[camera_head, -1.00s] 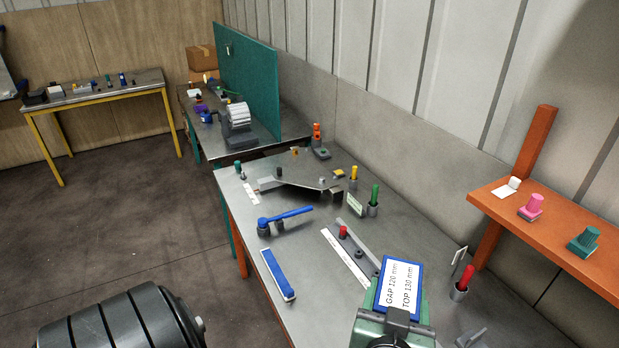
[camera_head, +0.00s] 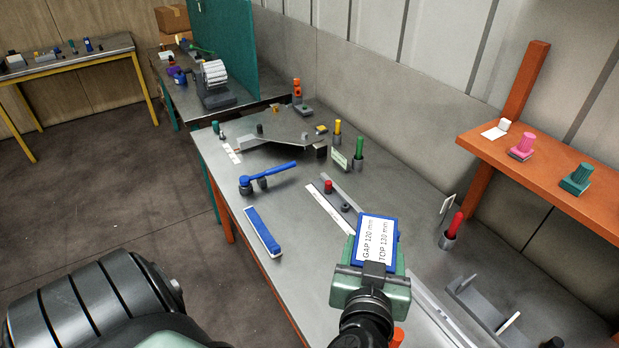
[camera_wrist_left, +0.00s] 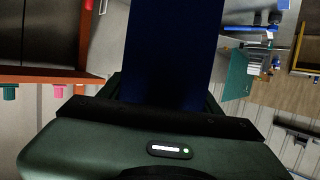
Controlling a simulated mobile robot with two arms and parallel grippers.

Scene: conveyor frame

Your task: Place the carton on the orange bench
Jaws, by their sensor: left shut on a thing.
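My left gripper (camera_head: 371,262) is shut on a blue box (camera_head: 391,249) with a white label reading "GAP 120 mm, TOP 130 mm". In the left wrist view the box is a dark blue slab (camera_wrist_left: 168,50) between the fingers. The gripper holds it over the grey-topped bench; the clearance is unclear. An orange bench (camera_head: 545,176) stands at the right against the wall, and an orange surface also shows in the left wrist view (camera_wrist_left: 45,77). Brown cardboard boxes (camera_head: 172,18) are stacked far off at the back left. My right gripper is not in view.
The orange bench holds a white roll (camera_head: 504,125), a pink knob (camera_head: 523,147) and a green knob (camera_head: 577,179); its near part looks bare. The grey bench (camera_head: 285,215) carries a blue-handled tool (camera_head: 267,178), a red-handled piece (camera_head: 453,228) and a grey bracket (camera_head: 486,305).

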